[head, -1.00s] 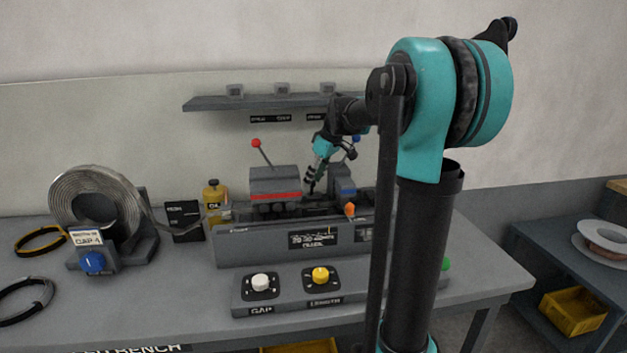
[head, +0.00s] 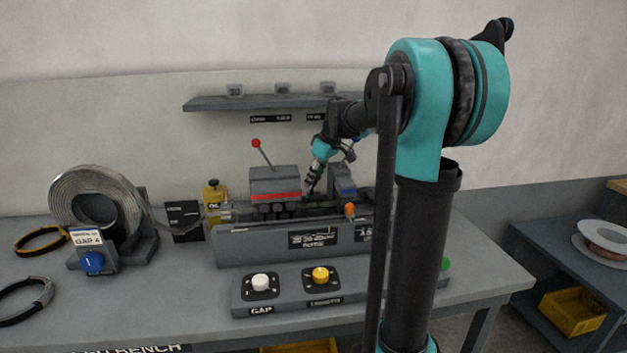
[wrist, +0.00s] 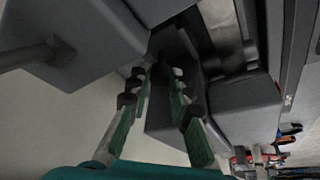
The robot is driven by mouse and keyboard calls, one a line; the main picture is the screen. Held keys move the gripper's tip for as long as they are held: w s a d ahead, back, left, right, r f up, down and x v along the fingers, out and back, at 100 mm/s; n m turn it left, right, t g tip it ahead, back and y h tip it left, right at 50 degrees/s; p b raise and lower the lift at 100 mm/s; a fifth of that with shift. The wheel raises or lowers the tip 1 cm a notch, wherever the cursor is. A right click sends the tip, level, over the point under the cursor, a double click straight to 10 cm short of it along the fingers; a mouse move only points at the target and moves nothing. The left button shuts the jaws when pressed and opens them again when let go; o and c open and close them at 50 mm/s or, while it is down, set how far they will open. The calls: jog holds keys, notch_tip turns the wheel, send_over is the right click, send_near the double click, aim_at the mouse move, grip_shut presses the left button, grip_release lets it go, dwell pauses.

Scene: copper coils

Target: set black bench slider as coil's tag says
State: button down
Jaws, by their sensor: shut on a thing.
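The metal coil (head: 62,194) stands on its holder at the left of the bench. Its white tag (head: 87,238) reads "GAP 4"; the smaller line above is too small to read. My gripper (head: 311,188) reaches down behind the front of the bench machine, between the red-edged grey block and the blue-topped block. In the wrist view my gripper (wrist: 162,76) has its fingers close together at a dark part (wrist: 168,42), which I take to be the black slider. The fingertips hide much of it. I cannot read its setting.
The machine (head: 270,250) has a red-knobbed lever (head: 256,143) and an orange pointer (head: 349,210). A white GAP knob (head: 261,282) and a yellow knob (head: 320,275) are in front. A yellow oil can (head: 212,190) stands left. A shelf (head: 215,103) hangs above the gripper.

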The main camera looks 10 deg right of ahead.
jog(key=shift+s, duration=1.05)
jog(key=c, duration=1.4)
grip_release()
jog(key=shift+r, duration=0.1)
jog(key=v, duration=1.2)
